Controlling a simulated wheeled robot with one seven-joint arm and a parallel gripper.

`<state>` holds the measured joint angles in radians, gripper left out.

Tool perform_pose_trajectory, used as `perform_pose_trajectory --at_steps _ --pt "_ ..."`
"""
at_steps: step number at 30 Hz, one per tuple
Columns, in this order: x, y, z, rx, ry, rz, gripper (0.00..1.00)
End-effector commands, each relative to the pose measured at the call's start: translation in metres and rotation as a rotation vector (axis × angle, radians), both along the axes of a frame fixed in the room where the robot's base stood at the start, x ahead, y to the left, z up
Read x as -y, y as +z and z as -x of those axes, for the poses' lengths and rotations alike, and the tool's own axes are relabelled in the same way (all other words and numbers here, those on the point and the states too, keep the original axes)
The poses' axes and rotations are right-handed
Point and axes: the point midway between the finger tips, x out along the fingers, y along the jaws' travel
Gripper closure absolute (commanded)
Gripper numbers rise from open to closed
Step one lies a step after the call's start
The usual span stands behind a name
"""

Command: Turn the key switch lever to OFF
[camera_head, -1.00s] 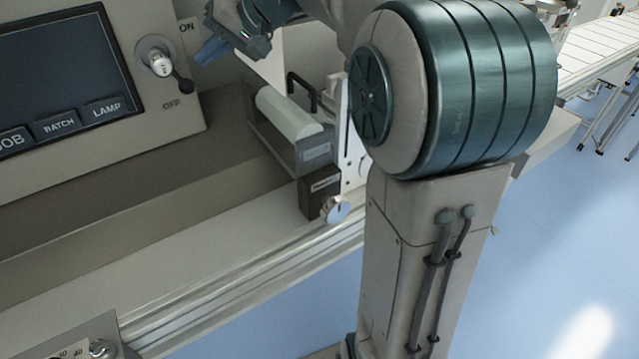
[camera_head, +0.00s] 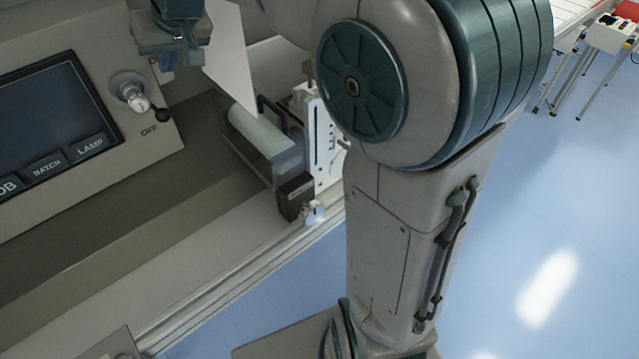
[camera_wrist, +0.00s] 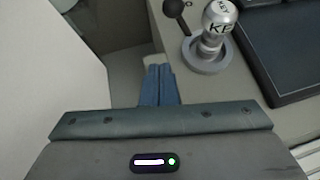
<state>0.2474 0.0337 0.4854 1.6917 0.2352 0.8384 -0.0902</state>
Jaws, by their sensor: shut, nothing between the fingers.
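The key switch (camera_head: 131,93) is a silver cylinder on a round grey base, on the panel right of the screen. Its lever ends in a black ball knob (camera_head: 161,115) pointing down and right, just above and right of the OFF label (camera_head: 149,131). My gripper (camera_head: 165,62) is above and right of the switch, partly covering the ON label; its blue fingers are together and empty. In the wrist view, the fingers (camera_wrist: 160,84) point toward the panel edge, apart from the switch (camera_wrist: 212,42) and knob (camera_wrist: 174,8), which are above and to the right.
The dark screen (camera_head: 50,120) with labelled buttons is left of the switch. A white roller unit (camera_head: 262,135) and a white upright plate (camera_head: 228,60) are to the right. A ledge (camera_head: 110,185) runs below the panel.

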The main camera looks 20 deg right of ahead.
Motion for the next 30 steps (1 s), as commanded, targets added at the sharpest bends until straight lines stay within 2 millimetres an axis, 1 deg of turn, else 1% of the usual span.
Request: perform_pose_trajectory --at_steps 1,8,9,15,23,24,30 --pt "-0.003 0.007 -0.001 0.004 0.007 0.006 1.0" --pt "0.003 0.045 -0.008 0.004 0.005 0.002 1.0" --pt "0.007 0.051 -0.002 0.005 0.002 0.003 1.0" --pt "0.021 0.083 0.017 0.005 -0.001 0.002 1.0" --pt "0.037 0.124 0.042 0.004 -0.001 0.003 1.0" --pt "0.038 0.111 0.045 -0.015 -0.008 0.014 1.0" --pt "0.05 0.077 0.06 -0.059 -0.048 0.053 1.0"
